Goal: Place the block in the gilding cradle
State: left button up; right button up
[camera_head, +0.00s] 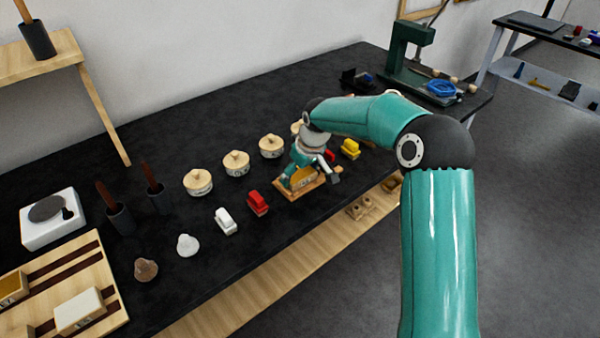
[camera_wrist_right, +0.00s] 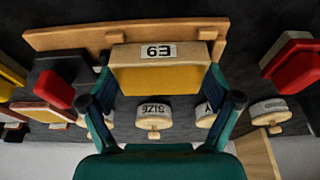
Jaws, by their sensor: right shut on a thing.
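The wooden gilding cradle (camera_head: 316,187) is directly below the gripper in the head view. In the right wrist view the cradle's long board (camera_wrist_right: 65,40) runs behind the block, which appears between two small posts. Whether the block rests on the cradle is hidden. My left gripper is not in view.
Red (camera_head: 257,203) and white (camera_head: 227,221) blocks stand left of the cradle, a yellow one (camera_head: 350,149) to its right. Several lidded pots (camera_head: 236,164) line the back. A wooden rack (camera_head: 92,250) is at left, a green press (camera_head: 408,55) at far right.

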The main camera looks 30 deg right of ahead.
jog(key=o, duration=0.9)
jog(key=v, duration=1.2)
